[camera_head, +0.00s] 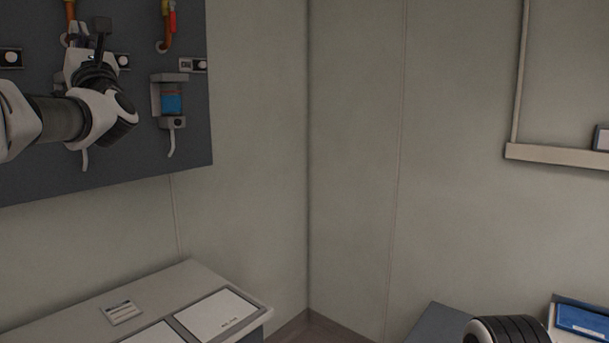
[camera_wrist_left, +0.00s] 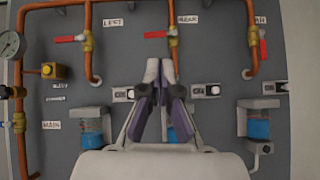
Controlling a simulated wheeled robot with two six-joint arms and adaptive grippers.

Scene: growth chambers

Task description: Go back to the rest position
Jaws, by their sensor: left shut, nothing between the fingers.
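My left gripper (camera_head: 103,24) is raised in front of the grey wall panel (camera_head: 190,140) at the upper left of the head view. In the left wrist view its fingers (camera_wrist_left: 160,68) are together and hold nothing. They point at the panel (camera_wrist_left: 220,60), between two switches. I cannot tell the exact gap, and no contact shows. My right gripper is not in view.
The panel carries orange pipes (camera_wrist_left: 172,45), red-handled valves (camera_wrist_left: 155,35), a gauge (camera_wrist_left: 10,44) and blue-filled cups (camera_wrist_left: 258,129). A light counter (camera_head: 75,318) with white plates stands below. A shelf (camera_head: 550,154) is at right. Bare wall lies between.

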